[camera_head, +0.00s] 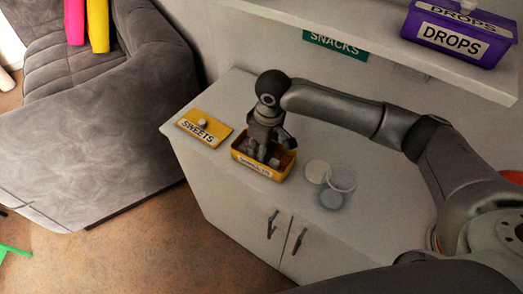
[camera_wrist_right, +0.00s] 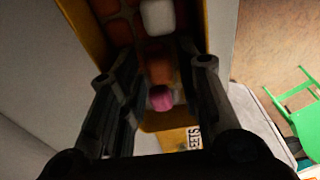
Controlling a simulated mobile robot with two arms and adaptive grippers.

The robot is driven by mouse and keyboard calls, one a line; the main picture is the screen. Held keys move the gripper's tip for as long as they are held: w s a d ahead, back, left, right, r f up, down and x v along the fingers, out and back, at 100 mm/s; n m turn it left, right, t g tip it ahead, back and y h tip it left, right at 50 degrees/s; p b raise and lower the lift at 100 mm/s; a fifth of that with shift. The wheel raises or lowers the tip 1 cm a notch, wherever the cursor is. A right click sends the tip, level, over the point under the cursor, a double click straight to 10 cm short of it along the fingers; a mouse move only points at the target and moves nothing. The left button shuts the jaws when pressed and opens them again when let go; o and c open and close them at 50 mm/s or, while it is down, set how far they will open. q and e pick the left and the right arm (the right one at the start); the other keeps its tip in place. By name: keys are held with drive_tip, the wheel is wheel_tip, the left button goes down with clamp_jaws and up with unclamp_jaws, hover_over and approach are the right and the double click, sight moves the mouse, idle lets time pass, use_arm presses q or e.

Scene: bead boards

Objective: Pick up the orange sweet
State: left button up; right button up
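A yellow box (camera_head: 236,158) with compartments stands open on the white cabinet top, and also fills the upper part of the right wrist view (camera_wrist_right: 88,32). In that view an orange-brown sweet (camera_wrist_right: 158,68) lies in shadow between the fingers, with a pink sweet (camera_wrist_right: 160,99) just below it and a white sweet (camera_wrist_right: 158,17) above it. My right gripper (camera_head: 263,153) points down into the box. Its fingers (camera_wrist_right: 158,75) stand apart on either side of the orange sweet; contact cannot be seen. My left gripper is not in view.
The yellow SWEETS lid (camera_head: 216,127) lies left of the box. A clear glass jar (camera_head: 342,178) and a white disc (camera_head: 316,172) are to its right. A shelf (camera_head: 390,55) with a purple DROPS box (camera_head: 447,38) overhangs behind. The cabinet's front right is clear.

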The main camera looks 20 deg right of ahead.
drive_tip(key=shift+f, duration=0.1)
drive_tip(key=shift+c, duration=0.5)
drive_tip(key=c, duration=0.4)
